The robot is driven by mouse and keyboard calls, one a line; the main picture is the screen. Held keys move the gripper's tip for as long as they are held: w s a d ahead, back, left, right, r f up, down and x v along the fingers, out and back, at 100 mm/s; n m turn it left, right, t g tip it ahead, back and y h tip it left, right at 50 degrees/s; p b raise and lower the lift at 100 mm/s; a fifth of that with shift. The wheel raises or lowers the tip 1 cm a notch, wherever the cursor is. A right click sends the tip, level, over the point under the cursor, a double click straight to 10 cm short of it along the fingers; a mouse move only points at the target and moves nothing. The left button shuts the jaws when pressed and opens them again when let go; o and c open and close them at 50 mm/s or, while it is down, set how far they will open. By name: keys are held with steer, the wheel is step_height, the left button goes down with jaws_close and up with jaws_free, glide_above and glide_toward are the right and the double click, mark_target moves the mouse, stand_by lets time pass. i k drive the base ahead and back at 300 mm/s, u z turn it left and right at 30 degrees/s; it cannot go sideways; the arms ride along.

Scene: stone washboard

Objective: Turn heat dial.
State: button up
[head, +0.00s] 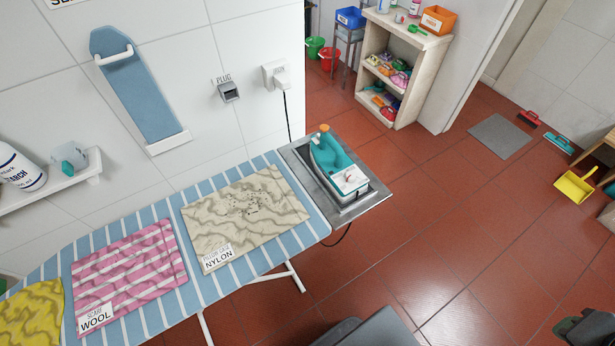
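A teal and white iron (333,165) rests on a grey metal tray (378,194) at the right end of the ironing board. An orange knob (323,128) stands up at its far end; I cannot tell whether this is the heat dial. Any dial markings are too small to read.
The striped ironing board (231,276) carries cloths labelled wool (130,265) and nylon (245,215). A cord hangs from the wall socket (276,74) behind the tray. A shelf (407,60) stands at the back. A yellow dustpan (574,186) is at the right. Red floor right of the tray is clear.

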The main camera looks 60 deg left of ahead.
mark_target(351, 176)
steer(key=u, duration=0.95)
steer(key=i, duration=2.7)
steer(key=u, duration=1.55)
steer(key=i, duration=0.95)
steer(key=u, duration=4.45)
